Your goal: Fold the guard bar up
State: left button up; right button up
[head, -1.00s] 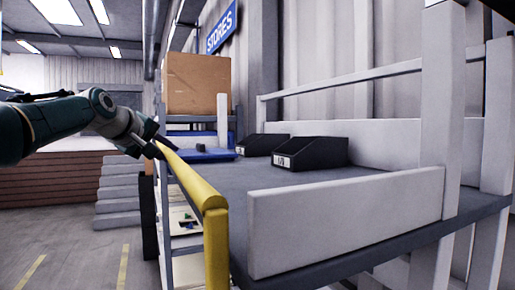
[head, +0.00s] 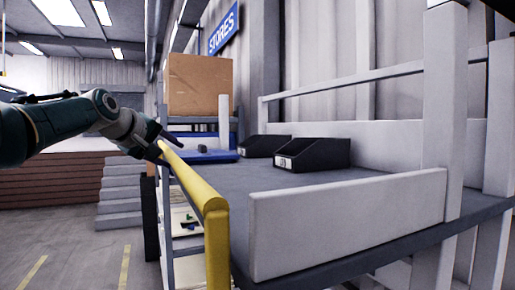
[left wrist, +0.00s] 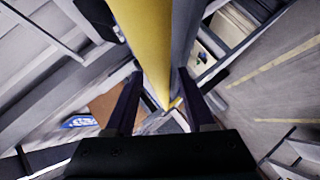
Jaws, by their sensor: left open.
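The guard bar (head: 198,188) is a thick yellow bar. In the head view it runs from my left gripper toward the near front and bends down into an upright yellow post (head: 217,250). My left gripper (head: 170,146) is at the bar's far end, its arm coming in from the left. In the left wrist view the yellow bar (left wrist: 147,40) passes between the two dark fingers of the open gripper (left wrist: 159,75). Gaps show beside the bar, and contact cannot be told. The bar's far end is partly hidden by the gripper. My right gripper is not in view.
A grey deck (head: 230,180) with a low white side board (head: 345,222) lies right of the bar. Black bins (head: 312,154) and a cardboard box (head: 198,85) stand beyond. Open floor (head: 75,235) is to the left, with steps (head: 122,190) behind.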

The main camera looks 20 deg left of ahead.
pick_arm(q)
jog(key=b+v, duration=0.5)
jog(key=v, duration=0.4)
jog(key=shift+s, duration=0.4)
jog(key=shift+d+r, duration=0.1)
jog(key=shift+r, duration=0.05)
